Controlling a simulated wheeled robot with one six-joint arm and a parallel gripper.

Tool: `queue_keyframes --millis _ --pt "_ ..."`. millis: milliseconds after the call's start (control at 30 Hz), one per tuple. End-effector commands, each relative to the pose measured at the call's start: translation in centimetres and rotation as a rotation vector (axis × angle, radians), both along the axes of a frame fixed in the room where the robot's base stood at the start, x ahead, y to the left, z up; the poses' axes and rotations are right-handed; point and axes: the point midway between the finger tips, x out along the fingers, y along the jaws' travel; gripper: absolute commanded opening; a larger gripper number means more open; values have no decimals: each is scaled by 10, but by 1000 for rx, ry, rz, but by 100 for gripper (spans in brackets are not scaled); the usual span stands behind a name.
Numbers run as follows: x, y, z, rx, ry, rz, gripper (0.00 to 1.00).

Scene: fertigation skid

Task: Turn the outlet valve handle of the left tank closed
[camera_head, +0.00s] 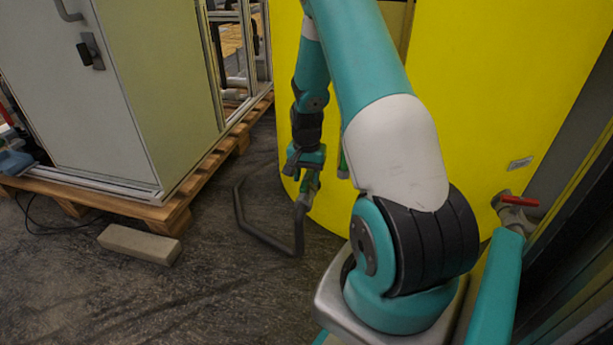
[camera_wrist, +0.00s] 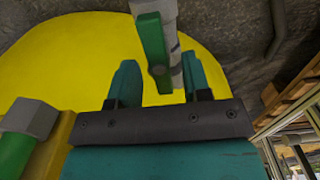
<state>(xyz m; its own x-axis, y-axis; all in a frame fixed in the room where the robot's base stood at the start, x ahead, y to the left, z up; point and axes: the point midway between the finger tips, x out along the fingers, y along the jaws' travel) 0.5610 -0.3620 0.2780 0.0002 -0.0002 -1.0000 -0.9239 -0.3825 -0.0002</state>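A big yellow tank surface (camera_head: 480,90) stands behind my arm in the head view. It also shows as a yellow curve (camera_wrist: 70,60) in the wrist view. A green valve handle (camera_wrist: 153,45) sits on a grey valve and pipe (camera_wrist: 165,10) at the top of the wrist view. My gripper (camera_head: 306,182) is low in front of the tank's left part. In the wrist view my gripper (camera_wrist: 160,75) is open, with the handle's near end in the gap between the fingers. I see no clear contact. In the head view my gripper largely hides this valve.
A bent grey pipe (camera_head: 270,238) runs near the floor beside my gripper. A red-handled valve (camera_head: 518,201) is at the right. A grey cabinet (camera_head: 75,105) on a wooden pallet (camera_head: 165,215) stands left. A beige block (camera_head: 140,244) lies on the floor; front-left floor is mostly clear.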

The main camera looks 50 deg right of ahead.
Motion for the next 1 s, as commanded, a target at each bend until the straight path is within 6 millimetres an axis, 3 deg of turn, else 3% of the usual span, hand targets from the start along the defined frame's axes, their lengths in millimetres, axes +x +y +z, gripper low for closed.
queue_keyframes --millis 33,167,200,633,1000 --pt "0 0 0 0 0 0 33" --pt "0 0 0 0 0 0 3" --pt "0 0 0 0 0 0 0" --pt "-1 0 4 1 2 -77 0" --pt "-2 1 7 3 4 -373 0"
